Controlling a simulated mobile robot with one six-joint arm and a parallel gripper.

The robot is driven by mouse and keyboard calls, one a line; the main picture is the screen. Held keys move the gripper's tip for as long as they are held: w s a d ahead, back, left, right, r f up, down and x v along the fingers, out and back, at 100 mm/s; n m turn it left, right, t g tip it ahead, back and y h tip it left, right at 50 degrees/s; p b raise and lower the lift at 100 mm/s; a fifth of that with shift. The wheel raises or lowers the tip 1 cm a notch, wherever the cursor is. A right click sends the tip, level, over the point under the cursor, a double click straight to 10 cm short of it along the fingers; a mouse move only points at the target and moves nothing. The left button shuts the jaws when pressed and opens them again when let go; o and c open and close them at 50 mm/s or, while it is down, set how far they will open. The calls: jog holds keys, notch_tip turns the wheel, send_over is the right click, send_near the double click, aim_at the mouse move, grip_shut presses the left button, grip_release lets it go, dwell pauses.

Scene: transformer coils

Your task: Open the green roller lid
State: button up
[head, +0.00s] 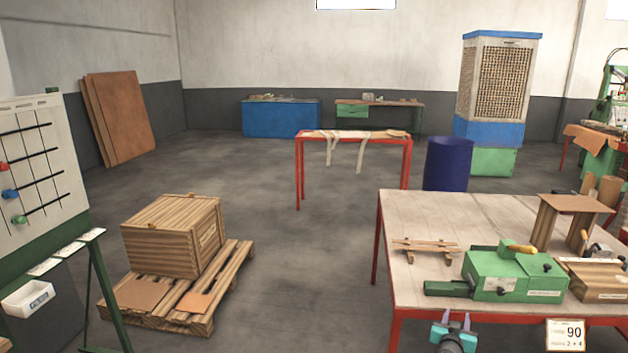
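A green box-shaped roller unit (515,275) stands on the red-framed table at the right. Its green lid (505,262) lies flat on top and looks closed. A wooden handle (522,249) and dark knobs show on it, and a pale label is on its front. A low green piece (448,289) sticks out from its left side. My gripper (455,318) is at the bottom of the head view, in front of the table's front edge, left of and apart from the green unit. Its two fingers are spread with nothing between them.
The table top (415,215) is bare at its far left. A small wooden rack (425,248) stands left of the green unit; a wooden block (597,280) and a board stand (570,205) are close on its right. A card marked 90 (566,335) hangs at the front edge.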

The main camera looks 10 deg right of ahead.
jog(key=a+f+n+g+y, duration=0.1)
jog(key=a+f+n+y, duration=0.15)
jog(key=a+f, duration=0.6)
jog(key=a+f+n+y, duration=0.25)
jog(key=a+f, duration=0.25)
jog(key=a, duration=0.7)
jog(key=a+f+n+g+y, duration=0.1)
jog(key=a+f+y, duration=0.3)
jog(key=a+f, duration=0.45)
jog(key=s+a+f+n+g+y, duration=0.1)
jog(key=s+a+f, duration=0.1)
jog(key=s+a, duration=0.25)
jog(key=s+a+f+n+g+y, duration=0.1)
jog(key=s+a+f+g, duration=0.15)
jog(key=a, duration=0.35)
jog(key=s+a+f+n+g, duration=0.1)
jog(key=s+a+f+g, duration=0.25)
jog(key=s, duration=0.45)
jog(key=s+a+f+g, duration=0.2)
jog(key=s+a+f, duration=0.25)
jog(key=s, duration=0.45)
jog(key=s+d+r+g, duration=0.1)
jog(key=s+g, duration=0.2)
jog(key=s, duration=0.5)
jog(key=s+d+r+m+g, duration=0.1)
jog(key=s+r+g, duration=0.1)
jog(key=s, duration=0.6)
jog(key=shift+d+g+h, duration=0.3)
jog(key=shift+g, duration=0.6)
